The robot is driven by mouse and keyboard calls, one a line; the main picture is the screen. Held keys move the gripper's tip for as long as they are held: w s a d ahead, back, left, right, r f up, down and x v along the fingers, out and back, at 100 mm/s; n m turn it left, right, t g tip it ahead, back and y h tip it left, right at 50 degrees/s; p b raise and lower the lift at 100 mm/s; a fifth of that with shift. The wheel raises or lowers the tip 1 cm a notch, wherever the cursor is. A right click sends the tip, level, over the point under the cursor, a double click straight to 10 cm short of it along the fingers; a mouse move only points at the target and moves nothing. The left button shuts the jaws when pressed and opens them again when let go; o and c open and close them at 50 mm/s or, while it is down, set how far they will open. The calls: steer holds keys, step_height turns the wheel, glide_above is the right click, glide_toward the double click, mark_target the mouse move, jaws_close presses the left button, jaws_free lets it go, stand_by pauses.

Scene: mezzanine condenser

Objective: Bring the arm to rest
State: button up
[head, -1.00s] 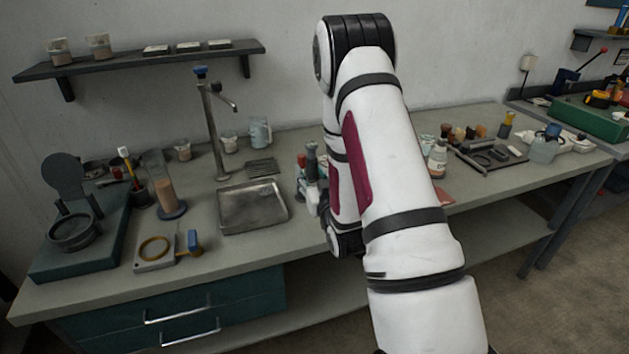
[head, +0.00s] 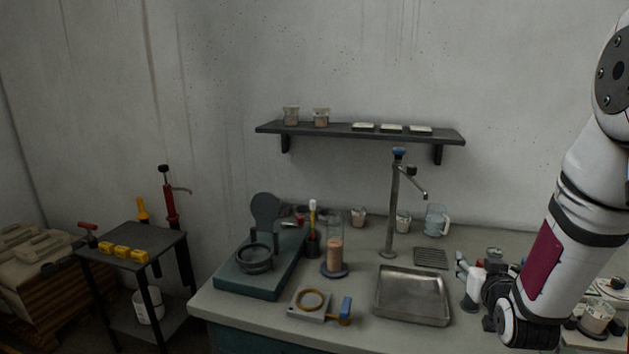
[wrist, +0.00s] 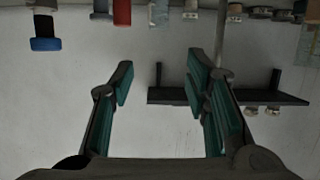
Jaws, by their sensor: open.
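My arm stands at the right of the head view, bent, with its wrist low over the bench (head: 235,306). My gripper (head: 462,268) points left there, near the metal tray (head: 412,318), partly hidden by my wrist and small against the clutter. Whether the wrist or the fingers touch anything on the bench cannot be told.
A tap (head: 391,215) stands behind the tray, with a jug (head: 436,220) beside it. A wall shelf (head: 350,133) holds small cups; it also shows in the wrist view (wrist: 230,98), upside down. A dark side table (head: 135,240) stands left. Bottles (wrist: 122,12) appear along the wrist view's top.

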steer(key=s+a+r+n+g+y, duration=0.1)
steer(key=s+a+r+g, duration=0.2)
steer(key=s+a+r, duration=0.45)
steer(key=s+a+r+n+g+y, duration=0.1)
steer(key=s+a+r+g+y, duration=0.25)
steer(key=s, duration=0.65)
steer(key=s+a+g, duration=0.1)
steer(key=s+a, duration=0.1)
steer(key=s, duration=0.4)
steer(key=s+a+r+g, duration=0.1)
steer(key=s+a, duration=0.2)
steer(key=s, duration=0.4)
steer(key=shift+r+h, duration=0.25)
steer(key=shift+h, duration=0.2)
steer(key=shift+g, duration=0.25)
